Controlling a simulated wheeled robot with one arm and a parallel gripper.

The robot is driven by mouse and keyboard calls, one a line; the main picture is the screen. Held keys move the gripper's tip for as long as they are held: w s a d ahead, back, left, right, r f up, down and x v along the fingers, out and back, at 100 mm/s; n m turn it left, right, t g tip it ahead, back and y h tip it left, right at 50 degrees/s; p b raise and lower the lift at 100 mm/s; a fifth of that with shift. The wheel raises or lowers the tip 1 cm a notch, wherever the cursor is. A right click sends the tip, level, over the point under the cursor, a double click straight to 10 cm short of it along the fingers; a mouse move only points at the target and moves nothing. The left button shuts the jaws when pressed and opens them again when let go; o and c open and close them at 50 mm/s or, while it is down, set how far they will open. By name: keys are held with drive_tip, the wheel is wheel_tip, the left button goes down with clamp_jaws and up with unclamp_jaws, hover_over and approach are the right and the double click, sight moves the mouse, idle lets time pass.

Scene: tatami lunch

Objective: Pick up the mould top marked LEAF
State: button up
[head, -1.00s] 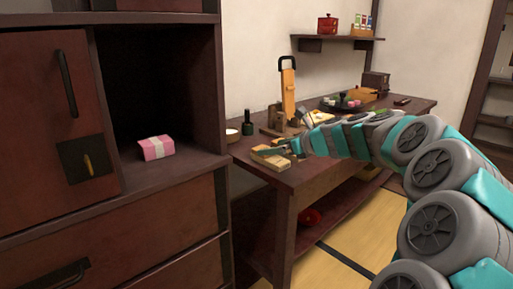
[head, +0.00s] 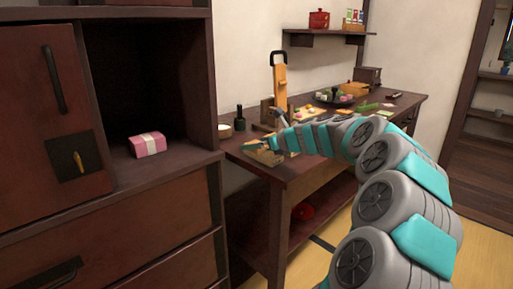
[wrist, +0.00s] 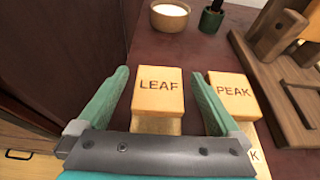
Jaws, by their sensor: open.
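The mould top marked LEAF (wrist: 160,101) is a pale wooden block with dark letters, in the middle of the wrist view. My gripper (wrist: 160,90) is open, with one teal finger on each side of the LEAF block. Small gaps show between the fingers and the block's sides. A second pale block marked PEAK (wrist: 233,97) stands just right of the right finger. In the head view my gripper (head: 256,148) is at the near left end of the table, over the pale blocks; the lettering is too small to read there.
A wooden press (wrist: 275,35) is at the right. A dark cabinet (head: 185,120) stands left of the table (head: 330,165). A pink box (head: 147,145) sits on its shelf.

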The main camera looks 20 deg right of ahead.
drive_tip(key=c, duration=1.3)
drive_tip(key=shift+r, duration=0.15)
drive_tip(key=shift+c, duration=0.2)
